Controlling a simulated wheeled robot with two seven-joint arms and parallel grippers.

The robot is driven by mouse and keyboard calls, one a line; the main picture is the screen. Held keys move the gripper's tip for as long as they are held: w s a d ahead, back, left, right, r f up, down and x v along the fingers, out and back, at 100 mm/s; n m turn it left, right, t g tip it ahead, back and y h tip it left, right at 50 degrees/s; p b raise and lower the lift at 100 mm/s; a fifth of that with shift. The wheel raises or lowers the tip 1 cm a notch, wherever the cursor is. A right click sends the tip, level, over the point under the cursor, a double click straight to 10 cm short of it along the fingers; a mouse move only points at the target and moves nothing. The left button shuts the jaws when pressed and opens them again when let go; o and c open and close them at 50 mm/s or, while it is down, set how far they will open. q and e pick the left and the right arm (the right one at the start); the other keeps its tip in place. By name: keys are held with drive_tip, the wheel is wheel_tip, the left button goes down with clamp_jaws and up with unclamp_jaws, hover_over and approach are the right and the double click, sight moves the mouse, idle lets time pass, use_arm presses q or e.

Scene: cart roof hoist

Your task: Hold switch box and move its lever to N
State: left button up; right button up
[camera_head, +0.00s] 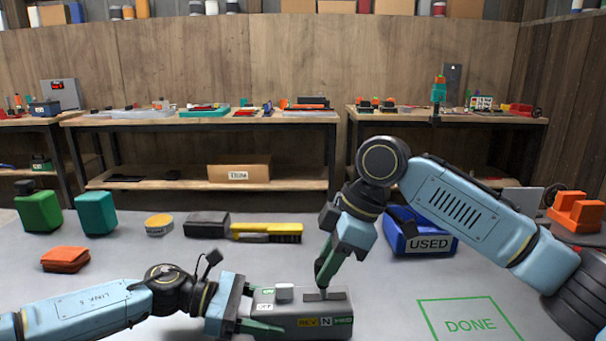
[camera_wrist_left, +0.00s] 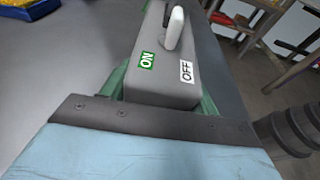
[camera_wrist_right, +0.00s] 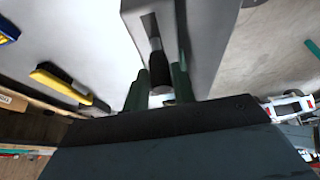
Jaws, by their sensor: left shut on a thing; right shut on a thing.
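The grey switch box (camera_head: 300,309) lies on the near table. Its front face has a yellow REV label, a white N label (camera_head: 326,322) and a green FWD label. My left gripper (camera_head: 254,312) is shut on its left end, fingers on both sides; the box also fills the left wrist view (camera_wrist_left: 160,82). My right gripper (camera_head: 322,286) points down, shut on the lever at the dark slot in the top. A pale lever end (camera_wrist_right: 161,92) shows between its fingers in the right wrist view. The fingers hide most of the lever; they appear roughly above N.
A white ON/OFF switch (camera_wrist_left: 175,27) stands on the box's top. A blue USED bin (camera_head: 425,240) is behind right, a green DONE square (camera_head: 470,324) at right. A yellow-black brush (camera_head: 265,232), a tin (camera_head: 158,224) and green containers (camera_head: 96,213) lie behind.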

use_arm(q)
drive_tip(key=shift+w+a, duration=0.1)
drive_tip(key=shift+w, duration=0.05)
use_arm(e)
drive_tip(key=o, duration=0.8)
drive_tip(key=shift+c, duration=0.2)
drive_tip(key=shift+o, duration=0.3)
drive_tip(key=shift+d+r, duration=0.1)
drive_tip(key=v, duration=0.5)
drive_tip(key=shift+d+r, duration=0.15)
drive_tip(key=shift+r, duration=0.2)
use_arm(q)
drive_tip(key=o, duration=1.3)
